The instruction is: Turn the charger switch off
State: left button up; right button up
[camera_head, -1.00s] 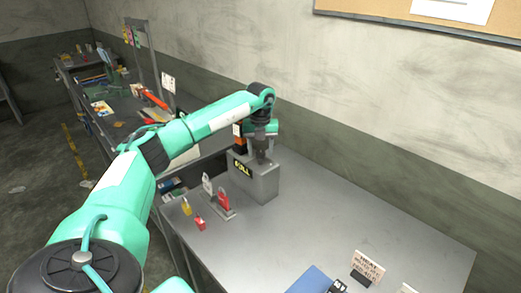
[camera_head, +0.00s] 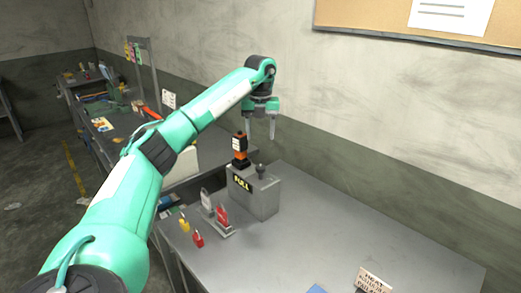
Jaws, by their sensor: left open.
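The charger is a grey box (camera_head: 262,197) at the table's far left edge, with a black label with yellow letters (camera_head: 241,183) on its front. A small dark knob or lever (camera_head: 260,169) stands up from its top; I take it for the switch, but its setting is too small to tell. An orange and black device (camera_head: 240,150) stands at the box's back left. My left gripper (camera_head: 260,138) is open and empty, pointing down above the box, its fingertips apart from the knob. My right gripper is out of view.
Red and yellow padlock-like tags (camera_head: 197,239) and a small stand with a red item (camera_head: 222,217) sit left of the box. The grey table (camera_head: 340,225) is mostly clear. A wall rises behind.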

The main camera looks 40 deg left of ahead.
pick_arm(q)
jog(key=shift+r, duration=1)
